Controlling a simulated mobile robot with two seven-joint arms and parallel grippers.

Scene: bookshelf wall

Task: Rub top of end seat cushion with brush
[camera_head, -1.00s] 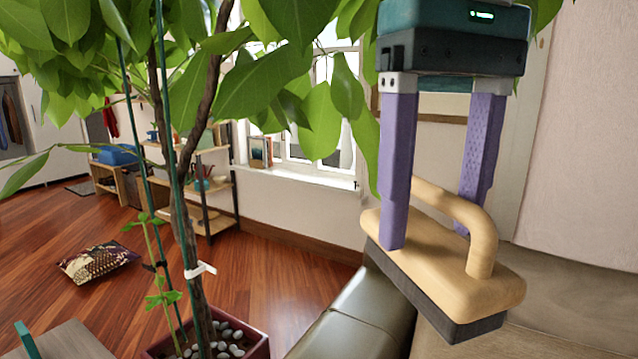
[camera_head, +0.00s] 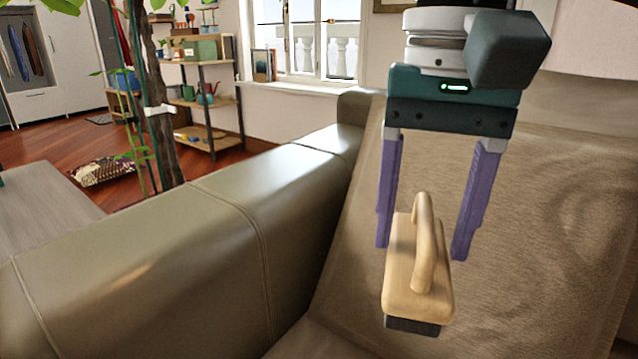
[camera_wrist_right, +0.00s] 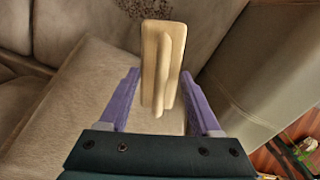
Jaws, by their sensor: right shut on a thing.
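The brush (camera_head: 418,270) has a pale wooden block, a looped handle and a dark underside. It hangs between the two purple fingers of my right gripper (camera_head: 422,250), which is shut on it, though little of the contact shows. In the right wrist view the brush (camera_wrist_right: 161,65) lies lengthwise between the fingers, handle facing the camera. The brown fabric sofa cushions are behind and below it. A strip of the end seat cushion (camera_head: 312,345) shows at the bottom edge, beside the armrest. I cannot tell whether the brush touches the fabric. My left gripper is out of view.
The padded leather sofa armrest (camera_head: 215,235) runs along the left of the gripper. The sloped fabric backrest (camera_head: 550,220) fills the right side. A potted plant (camera_head: 160,110), a floor pillow (camera_head: 100,172) and a shelf (camera_head: 210,90) stand beyond the armrest.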

